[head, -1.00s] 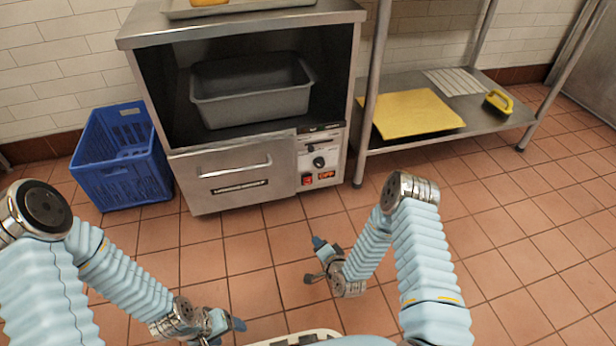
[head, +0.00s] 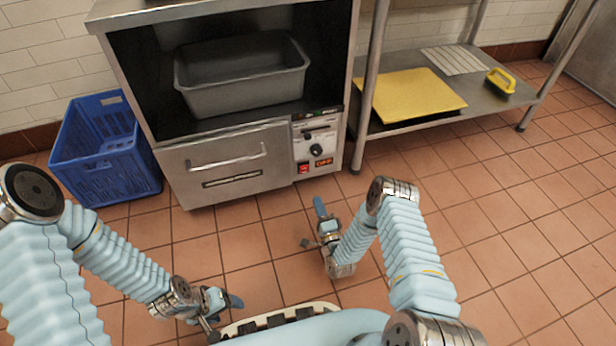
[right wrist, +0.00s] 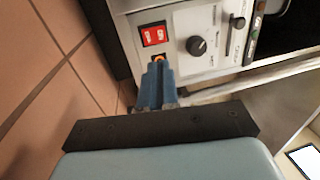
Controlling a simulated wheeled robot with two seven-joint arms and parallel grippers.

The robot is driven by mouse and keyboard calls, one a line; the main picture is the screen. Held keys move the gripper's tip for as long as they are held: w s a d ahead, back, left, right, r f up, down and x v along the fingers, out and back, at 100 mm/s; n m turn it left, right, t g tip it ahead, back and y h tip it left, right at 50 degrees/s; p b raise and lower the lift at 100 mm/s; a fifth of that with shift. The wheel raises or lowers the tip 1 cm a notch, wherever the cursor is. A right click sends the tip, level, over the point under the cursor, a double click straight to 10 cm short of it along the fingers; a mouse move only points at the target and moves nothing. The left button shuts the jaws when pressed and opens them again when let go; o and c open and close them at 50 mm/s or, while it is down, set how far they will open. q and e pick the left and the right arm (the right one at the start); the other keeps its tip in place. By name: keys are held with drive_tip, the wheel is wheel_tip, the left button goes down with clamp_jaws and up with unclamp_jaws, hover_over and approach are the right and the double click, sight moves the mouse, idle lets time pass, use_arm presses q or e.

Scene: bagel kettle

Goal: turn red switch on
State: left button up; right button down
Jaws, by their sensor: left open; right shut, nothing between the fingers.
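In the right wrist view the red switch (right wrist: 154,35) is near the top, just beyond the blue fingertips. My right gripper (head: 320,207) is shut and empty, in front of and below the panel, apart from the switch in the head view. My left gripper (head: 233,300) is open, low at the front.
The oven's open upper bay holds a grey metal tub (head: 243,80); a drawer with a bar handle (head: 226,161) is below. A blue crate (head: 106,158) stands left. Floor in front is clear.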

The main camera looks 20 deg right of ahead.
sight(305, 169)
drive_tip(key=w, duration=0.3)
drive_tip(key=w+r+b, duration=0.1)
drive_tip(key=w, duration=0.3)
drive_tip(key=w+r+b, duration=0.1)
drive_tip(key=w, duration=0.3)
drive_tip(key=shift+w+a, duration=0.2)
drive_tip(key=shift+r, duration=0.1)
